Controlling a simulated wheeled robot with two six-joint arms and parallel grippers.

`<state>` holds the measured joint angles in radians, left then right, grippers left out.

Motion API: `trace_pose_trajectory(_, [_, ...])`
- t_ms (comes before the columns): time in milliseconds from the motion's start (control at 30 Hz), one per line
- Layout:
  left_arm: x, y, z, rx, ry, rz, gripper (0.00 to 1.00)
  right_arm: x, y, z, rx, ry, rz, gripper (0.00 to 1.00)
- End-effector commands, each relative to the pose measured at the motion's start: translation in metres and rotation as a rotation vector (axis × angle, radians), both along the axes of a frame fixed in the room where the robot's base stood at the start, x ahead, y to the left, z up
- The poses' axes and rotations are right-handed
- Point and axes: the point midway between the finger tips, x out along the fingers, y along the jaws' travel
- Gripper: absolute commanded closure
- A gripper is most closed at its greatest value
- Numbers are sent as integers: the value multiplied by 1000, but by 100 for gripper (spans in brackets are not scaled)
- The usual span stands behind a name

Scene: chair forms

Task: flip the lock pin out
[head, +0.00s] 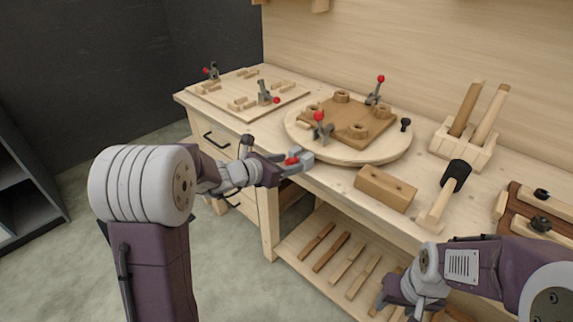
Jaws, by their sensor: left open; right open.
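A small red-tipped part (291,160) shows at the front edge of the bench, just below the round wooden turntable (378,153); it may be the lock pin. My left gripper (297,163) is open around or right beside this red part; I cannot tell whether it touches. The gripper's fingers partly hide the part and its mount. A black knob (405,124) stands upright at the turntable's right rim. My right gripper (394,305) is open and empty, low in front of the bench at the bottom of the view.
Red-knobbed clamps (322,128) and a wooden form (352,122) sit on the turntable. A wooden block (385,189), a black-headed mallet (455,178) and a wooden rack (463,145) stand to the right. A board with clamps (248,92) lies at back left.

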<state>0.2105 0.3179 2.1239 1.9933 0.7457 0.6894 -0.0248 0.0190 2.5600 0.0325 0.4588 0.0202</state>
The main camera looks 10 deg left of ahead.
Motion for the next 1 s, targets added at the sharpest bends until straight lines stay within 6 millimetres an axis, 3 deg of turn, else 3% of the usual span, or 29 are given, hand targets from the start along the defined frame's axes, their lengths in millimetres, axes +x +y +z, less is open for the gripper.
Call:
trace_pose_trajectory(133, [0, 0, 0, 0, 0, 0, 49, 0, 0, 0, 0, 0, 0, 48])
trace_pose_trajectory(300, [0, 0, 0, 0, 0, 0, 96, 0, 0, 0, 0, 0, 0, 48])
trace_pose_trajectory(333, [0, 0, 0, 0, 0, 0, 100, 0, 0, 0, 0, 0, 0, 48])
trace_pose_trajectory(1000, [0, 0, 0, 0, 0, 0, 100, 0, 0, 0, 0, 0, 0, 48])
